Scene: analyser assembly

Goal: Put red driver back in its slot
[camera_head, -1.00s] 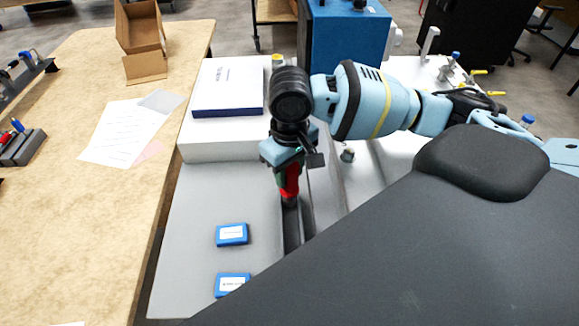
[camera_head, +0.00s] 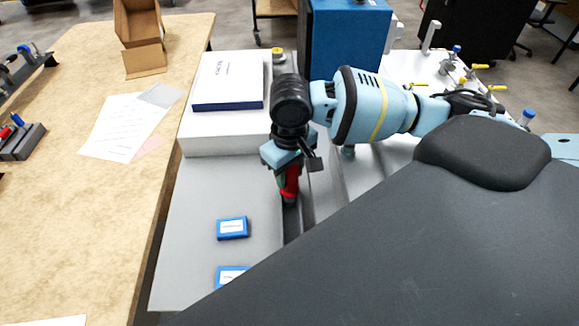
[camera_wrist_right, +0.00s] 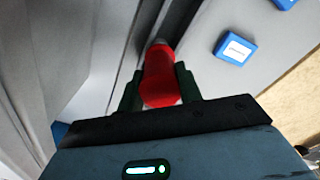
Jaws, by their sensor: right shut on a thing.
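The red driver (camera_head: 291,182) is in my right gripper (camera_head: 288,171), which is shut on its red handle. In the right wrist view the red handle (camera_wrist_right: 160,77) sits between the two dark fingers of the gripper (camera_wrist_right: 159,92). The driver's far end points towards a dark groove (camera_head: 291,226) in the grey bench top; I cannot tell whether it touches. A dark grey holder (camera_head: 22,143) with small red and blue tops stands at the left edge of the wooden table. I cannot make out a free slot in it. My left gripper is not in view.
Two blue boxes (camera_head: 232,228) (camera_head: 231,275) lie on the grey bench left of the driver. A white box with a blue-edged book (camera_head: 228,82) stands behind. The wooden table (camera_head: 85,215) holds papers (camera_head: 122,127) and an open carton (camera_head: 140,38). Its front is mostly clear.

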